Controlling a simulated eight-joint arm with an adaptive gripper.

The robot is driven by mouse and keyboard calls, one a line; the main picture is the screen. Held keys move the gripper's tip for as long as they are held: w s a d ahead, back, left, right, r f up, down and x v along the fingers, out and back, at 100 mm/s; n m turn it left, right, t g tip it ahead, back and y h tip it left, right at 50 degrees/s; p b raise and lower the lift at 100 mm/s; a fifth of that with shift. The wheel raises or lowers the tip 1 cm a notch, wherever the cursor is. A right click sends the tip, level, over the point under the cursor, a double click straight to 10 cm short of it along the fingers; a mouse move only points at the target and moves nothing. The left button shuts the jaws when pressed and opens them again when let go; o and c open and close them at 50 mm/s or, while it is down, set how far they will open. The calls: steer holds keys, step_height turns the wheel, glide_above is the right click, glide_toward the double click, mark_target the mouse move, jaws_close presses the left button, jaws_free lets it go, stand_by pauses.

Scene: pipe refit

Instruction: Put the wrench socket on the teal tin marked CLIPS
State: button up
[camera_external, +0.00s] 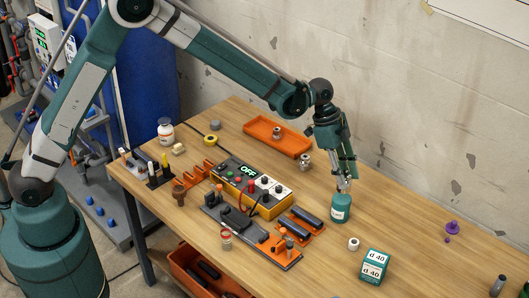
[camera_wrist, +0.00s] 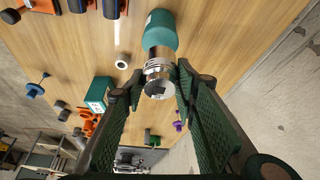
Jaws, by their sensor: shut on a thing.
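The wrench socket (camera_wrist: 158,77) is a shiny silver cylinder with a dark square hole, held between the fingertips of my gripper (camera_wrist: 160,82). In the external view the socket (camera_external: 343,185) shows just below my gripper (camera_external: 344,174). The teal tin (camera_external: 341,210) stands upright on the table directly under it, with a pale label too small to read. In the wrist view the tin (camera_wrist: 162,30) lies right behind the socket, and the two overlap. I cannot tell whether the socket touches the tin's top or hangs slightly above it.
A teal box marked d 40 (camera_external: 375,266) and a white ring (camera_external: 353,244) stand in front of the tin. A metal fitting (camera_external: 304,162) and an orange tray (camera_external: 277,140) are behind left. An orange tool holder (camera_external: 302,224) is left. Table to the right is mostly clear.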

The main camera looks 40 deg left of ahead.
steer(key=shift+f, duration=0.1)
steer(key=shift+f, duration=1.75)
steer(key=shift+f, duration=0.15)
steer(key=o, duration=1)
steer(key=shift+r, duration=0.2)
steer(key=shift+v, duration=5.95)
